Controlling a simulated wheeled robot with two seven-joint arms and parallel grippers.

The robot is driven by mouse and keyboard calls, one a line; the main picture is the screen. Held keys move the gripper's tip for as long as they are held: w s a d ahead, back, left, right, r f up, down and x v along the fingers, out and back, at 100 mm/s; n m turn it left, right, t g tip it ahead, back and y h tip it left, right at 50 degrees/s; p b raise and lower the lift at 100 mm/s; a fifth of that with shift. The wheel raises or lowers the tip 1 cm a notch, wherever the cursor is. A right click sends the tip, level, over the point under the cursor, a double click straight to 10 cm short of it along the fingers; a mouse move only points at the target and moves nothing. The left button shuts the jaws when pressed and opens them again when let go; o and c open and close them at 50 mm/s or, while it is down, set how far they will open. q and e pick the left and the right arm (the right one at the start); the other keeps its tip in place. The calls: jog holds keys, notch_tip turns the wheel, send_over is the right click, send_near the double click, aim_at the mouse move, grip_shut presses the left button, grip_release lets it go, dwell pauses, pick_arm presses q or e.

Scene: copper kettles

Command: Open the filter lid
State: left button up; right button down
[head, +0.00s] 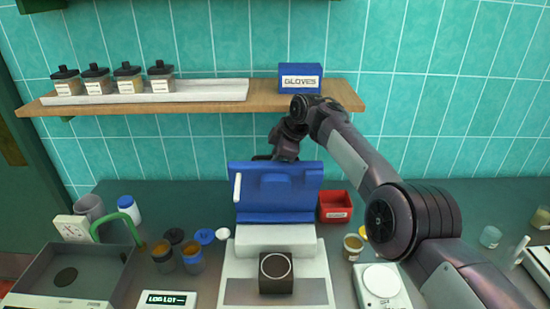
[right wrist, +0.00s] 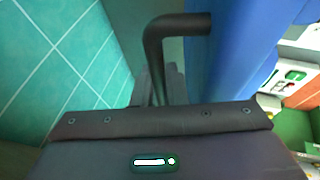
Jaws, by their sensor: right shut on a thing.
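The blue filter lid (head: 276,196) stands raised, nearly upright, at the back of the white unit (head: 274,240) in the head view. A white bar is on its left side. My right gripper (head: 272,157) is behind the lid's top edge, its fingers mostly hidden there. In the right wrist view, a dark bent handle (right wrist: 157,55) runs to the lid's blue face (right wrist: 235,50), and my right gripper (right wrist: 160,90) is shut on this handle. My left gripper is not in view.
A shelf (head: 205,103) holds several jars and a blue gloves box (head: 300,78) close above my right wrist. A red bin (head: 335,207) stands right of the lid. Jars, a grey tray (head: 75,275) and a white scale (head: 380,285) crowd the counter.

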jog(key=shift+s+f, duration=0.1)
jog(key=shift+f, duration=0.2)
jog(key=c, duration=1.8)
grip_release()
jog(key=shift+o, duration=0.3)
jog(key=shift+d, duration=0.1)
jog(key=shift+r, duration=0.15)
jog(key=b+v, duration=0.2)
jog(key=v, duration=0.5)
jog(key=shift+d+r+b, duration=0.15)
jog(key=shift+r+b, duration=0.15)
jog(key=shift+f, duration=0.1)
